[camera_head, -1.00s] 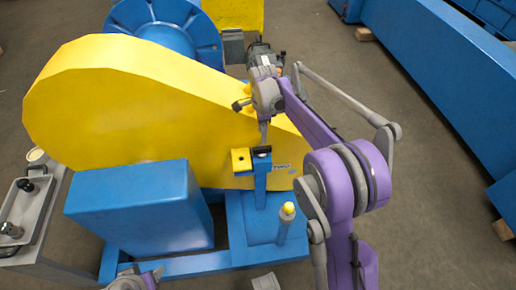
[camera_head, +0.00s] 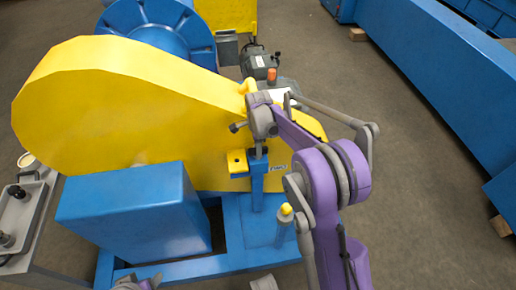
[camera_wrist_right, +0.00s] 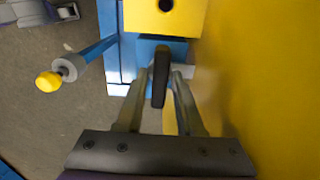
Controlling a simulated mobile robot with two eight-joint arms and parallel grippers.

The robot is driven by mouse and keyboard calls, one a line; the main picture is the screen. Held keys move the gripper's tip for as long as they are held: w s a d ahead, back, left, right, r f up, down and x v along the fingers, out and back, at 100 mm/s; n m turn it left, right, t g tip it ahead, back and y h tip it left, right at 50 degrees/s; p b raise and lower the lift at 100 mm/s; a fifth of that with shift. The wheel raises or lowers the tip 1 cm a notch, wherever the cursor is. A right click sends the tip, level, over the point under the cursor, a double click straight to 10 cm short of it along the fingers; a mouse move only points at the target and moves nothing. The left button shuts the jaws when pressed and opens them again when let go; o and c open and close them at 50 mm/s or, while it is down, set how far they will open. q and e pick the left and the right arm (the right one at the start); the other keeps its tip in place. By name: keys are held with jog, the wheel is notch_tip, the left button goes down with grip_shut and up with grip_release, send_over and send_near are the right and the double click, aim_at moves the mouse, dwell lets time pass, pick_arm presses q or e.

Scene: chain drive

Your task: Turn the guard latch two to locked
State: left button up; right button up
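Guard latch two sits on a blue post (camera_head: 257,190) by the yellow guard (camera_head: 110,100), beside a label reading TWO (camera_head: 279,168). Its yellow plate (camera_head: 237,160) also shows at the top of the right wrist view, with a dark hole. A black latch handle (camera_wrist_right: 160,77) stands between the fingers of my right gripper (camera_wrist_right: 160,75), which are apart, with narrow gaps beside the handle. In the head view my right gripper (camera_head: 258,151) points down at the post top and hides the handle. My left gripper (camera_head: 138,284) is cut off at the bottom edge; its fingers are unclear.
A blue box (camera_head: 135,210) stands left of the post. A short post with a yellow tip (camera_head: 285,210) stands to its right. The yellow guard wall is close on the right in the wrist view. A grey panel with black knobs (camera_head: 25,215) is at far left.

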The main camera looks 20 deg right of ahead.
grip_shut()
jog(key=shift+n, duration=1.5)
jog(key=shift+o, duration=1.7)
grip_release()
jog(key=shift+r, duration=0.1)
notch_tip(320, 180, up, 11)
jog(key=p, duration=0.1)
jog(key=shift+p, duration=0.3)
